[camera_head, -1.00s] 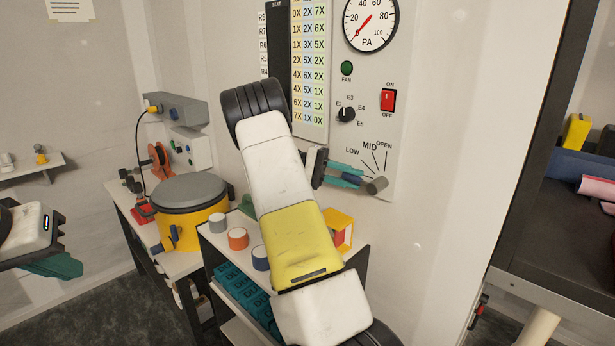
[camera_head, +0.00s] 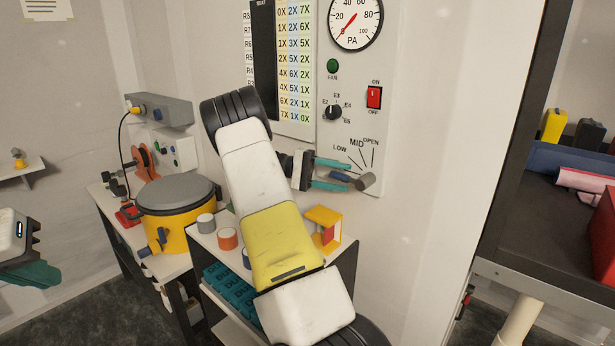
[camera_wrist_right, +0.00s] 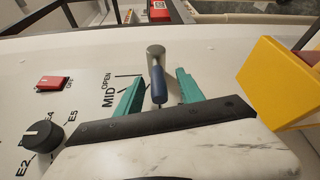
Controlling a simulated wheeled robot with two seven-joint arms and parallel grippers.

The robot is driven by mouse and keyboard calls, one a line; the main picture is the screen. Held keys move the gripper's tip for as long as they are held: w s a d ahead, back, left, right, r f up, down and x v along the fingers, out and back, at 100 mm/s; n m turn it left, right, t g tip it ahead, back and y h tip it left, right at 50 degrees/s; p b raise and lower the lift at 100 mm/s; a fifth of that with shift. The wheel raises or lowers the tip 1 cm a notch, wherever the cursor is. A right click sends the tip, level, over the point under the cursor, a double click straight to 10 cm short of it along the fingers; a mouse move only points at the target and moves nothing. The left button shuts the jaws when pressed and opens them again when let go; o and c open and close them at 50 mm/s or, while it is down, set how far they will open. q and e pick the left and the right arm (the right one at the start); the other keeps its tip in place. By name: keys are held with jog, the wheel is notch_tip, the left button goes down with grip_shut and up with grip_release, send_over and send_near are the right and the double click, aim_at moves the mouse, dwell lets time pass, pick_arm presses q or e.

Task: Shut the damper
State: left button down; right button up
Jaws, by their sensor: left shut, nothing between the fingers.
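The damper lever on the wall panel has a grey round hub (camera_head: 365,181) and a blue handle (camera_head: 340,176). The handle points left from the hub, below the LOW mark. My right gripper (camera_head: 348,177) has its teal fingers open, one above and one below the handle. In the right wrist view the blue handle (camera_wrist_right: 158,85) lies between the fingers (camera_wrist_right: 158,88) with a gap on each side, and the grey hub (camera_wrist_right: 155,54) is beyond the tips. My left gripper (camera_head: 38,274) is shut and empty at the left edge, far from the panel.
A PA gauge (camera_head: 355,22), a green fan light (camera_head: 333,66), a red switch (camera_head: 374,97) and a black selector knob (camera_head: 334,112) sit above the lever. A yellow holder (camera_head: 323,228) stands below. A yellow drum (camera_head: 178,225) is at left, a dark shelf (camera_head: 540,240) at right.

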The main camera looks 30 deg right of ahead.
jog(key=v, duration=0.8)
dwell(0.5)
